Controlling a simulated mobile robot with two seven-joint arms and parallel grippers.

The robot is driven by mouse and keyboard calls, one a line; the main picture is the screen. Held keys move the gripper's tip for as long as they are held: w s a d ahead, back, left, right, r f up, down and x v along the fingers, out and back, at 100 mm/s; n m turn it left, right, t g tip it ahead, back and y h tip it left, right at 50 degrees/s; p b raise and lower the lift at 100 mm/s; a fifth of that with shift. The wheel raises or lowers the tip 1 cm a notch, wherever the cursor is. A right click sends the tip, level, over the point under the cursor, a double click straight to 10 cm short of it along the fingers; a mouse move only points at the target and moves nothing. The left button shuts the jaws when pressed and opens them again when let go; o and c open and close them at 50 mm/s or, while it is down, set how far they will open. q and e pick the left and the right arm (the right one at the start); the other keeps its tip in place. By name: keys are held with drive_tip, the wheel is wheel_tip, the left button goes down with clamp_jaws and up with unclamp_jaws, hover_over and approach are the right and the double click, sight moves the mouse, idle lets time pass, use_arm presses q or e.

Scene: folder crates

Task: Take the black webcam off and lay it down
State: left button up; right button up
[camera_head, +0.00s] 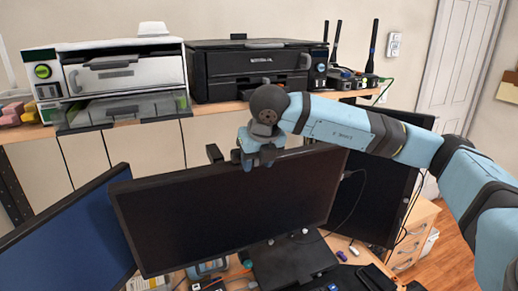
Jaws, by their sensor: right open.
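The black webcam (214,153) appears as a small dark block at the top edge of the middle monitor (225,205), left of the monitor's centre. My right gripper (243,160) is at the same top edge, just right of the webcam. Its jaws are open, and a small gap shows between it and the webcam. I cannot tell how its fingers line up in depth with the webcam. My left gripper is not in view.
A second monitor (70,240) stands at the left and another dark screen (378,195) at the right. Behind, a shelf (215,107) carries a white printer (115,70), a black printer (250,68) and a router with antennas (345,75). The desk below is cluttered.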

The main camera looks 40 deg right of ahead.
drive_tip(key=shift+f, duration=0.1)
clamp_jaws()
drive_tip(key=c, duration=0.7)
unclamp_jaws()
clamp_jaws()
drive_tip(key=shift+s+r, duration=0.2)
drive_tip(key=shift+r, duration=1.3)
drive_tip(key=shift+r, duration=0.1)
drive_tip(key=shift+s+r, duration=0.1)
drive_tip(key=shift+r, duration=0.4)
